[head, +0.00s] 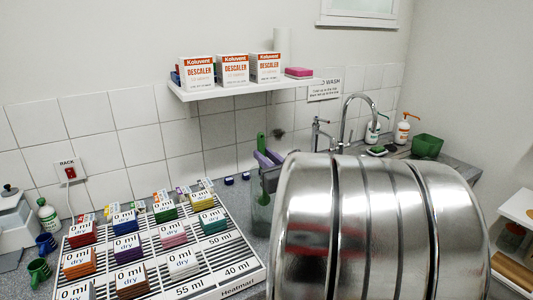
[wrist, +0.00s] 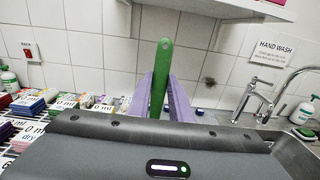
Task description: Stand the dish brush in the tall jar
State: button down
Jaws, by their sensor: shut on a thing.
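The dish brush shows as an upright green handle (wrist: 161,75) with a hole near its top in the wrist view. The handle also stands up at mid-frame in the head view (head: 261,142). My gripper (wrist: 160,96) has two purple fingers, one on each side of the handle, and is shut on it; its fingers also show in the head view (head: 267,158). Below them in the head view is a greyish, see-through tall jar (head: 262,218), partly hidden. A green patch shows in it.
A white slatted rack (head: 205,263) with coloured labelled packs fills the counter at left. A shelf (head: 245,87) with descaler boxes hangs above. A tap (head: 350,110) and sink lie to the right. Shiny steel bulk blocks the right foreground in the head view.

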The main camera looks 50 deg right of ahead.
dwell(0.3)
jog(key=c, duration=1.5)
grip_release()
jog(key=shift+s, duration=0.15)
jog(key=v, duration=1.3)
jog(key=shift+s+a, duration=0.1)
jog(key=shift+s, duration=0.15)
